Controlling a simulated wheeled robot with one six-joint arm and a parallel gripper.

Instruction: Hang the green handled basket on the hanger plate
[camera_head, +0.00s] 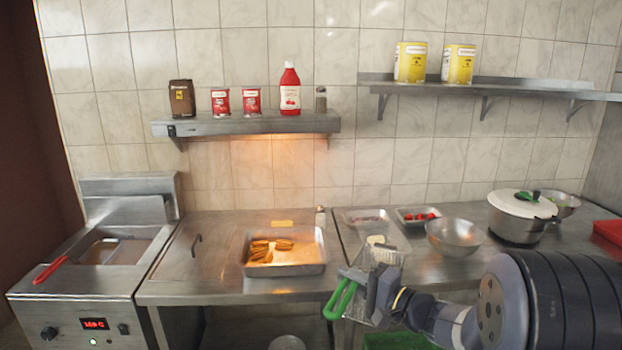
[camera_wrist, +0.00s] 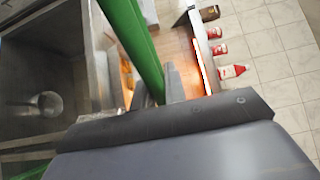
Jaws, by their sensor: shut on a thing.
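The green handled basket has a green handle (camera_head: 342,299) and a wire mesh part (camera_head: 384,256) beside my gripper in the head view. My gripper (camera_head: 370,291) is shut on the green handle, in front of the right counter's edge. The green handle also shows close up in the wrist view (camera_wrist: 134,42), running up from my dark gripper. The hanger plate is probably the upright steel panel (camera_head: 128,187) at the back of the fryer, far to the left of my gripper. The basket is partly hidden by my gripper.
The fryer (camera_head: 85,260) at left holds a red handle (camera_head: 50,271). A tray of browned food (camera_head: 285,268) sits on the middle counter. A steel bowl (camera_head: 453,236) and a lidded pot (camera_head: 520,216) stand at right. A shelf (camera_head: 250,124) juts from the wall above.

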